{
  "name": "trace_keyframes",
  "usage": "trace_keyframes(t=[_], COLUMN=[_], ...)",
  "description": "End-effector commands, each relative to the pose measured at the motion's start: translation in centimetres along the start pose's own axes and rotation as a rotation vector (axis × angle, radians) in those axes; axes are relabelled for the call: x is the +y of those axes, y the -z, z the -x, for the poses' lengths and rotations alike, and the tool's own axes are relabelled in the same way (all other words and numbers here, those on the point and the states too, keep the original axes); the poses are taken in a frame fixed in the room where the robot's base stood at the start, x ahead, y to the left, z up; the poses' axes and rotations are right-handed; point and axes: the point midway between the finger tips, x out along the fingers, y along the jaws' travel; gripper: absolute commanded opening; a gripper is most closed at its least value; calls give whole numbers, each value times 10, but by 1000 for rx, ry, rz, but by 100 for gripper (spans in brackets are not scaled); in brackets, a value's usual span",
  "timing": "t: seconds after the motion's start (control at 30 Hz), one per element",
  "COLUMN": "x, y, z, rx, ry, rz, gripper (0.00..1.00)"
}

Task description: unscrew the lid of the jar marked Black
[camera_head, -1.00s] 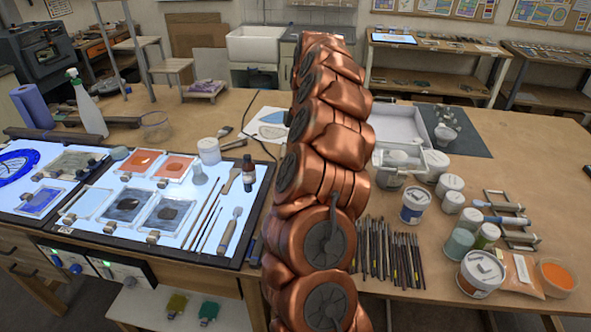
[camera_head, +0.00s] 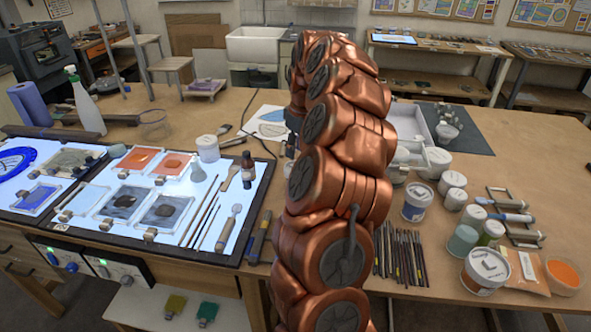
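Several white-lidded jars stand on the wooden table right of my copper arm. One is a white jar with a blue label (camera_head: 417,204). Another is a larger white jar (camera_head: 485,272) near the front edge. Smaller jars (camera_head: 452,181) stand behind, and one white jar (camera_head: 208,149) stands alone beside the light table. No lettering is readable, so I cannot tell which jar is marked Black. My arm rises through the middle and hides part of the table. My gripper cannot be made out; it seems hidden behind the arm.
Brushes (camera_head: 402,255) lie in a row right of my arm. A metal rack (camera_head: 515,218) and an orange powder bowl (camera_head: 564,276) are at the right. The light table (camera_head: 225,205) carries painted glass pieces, brushes and a dark bottle (camera_head: 248,170). The table's far right is clear.

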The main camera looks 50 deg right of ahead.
Motion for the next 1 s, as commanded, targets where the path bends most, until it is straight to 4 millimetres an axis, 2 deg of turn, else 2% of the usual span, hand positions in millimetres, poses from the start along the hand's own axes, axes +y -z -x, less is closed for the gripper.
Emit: trace_keyframes(t=[0.6, 0.8, 1.0], x=[0, 0, -1], y=[-2, -7, -10], z=[-9, -44, -62], rx=[-2, -4, -5], ry=[-88, -85, -84], rz=[-576, -574, -573], gripper=[39, 39, 39])
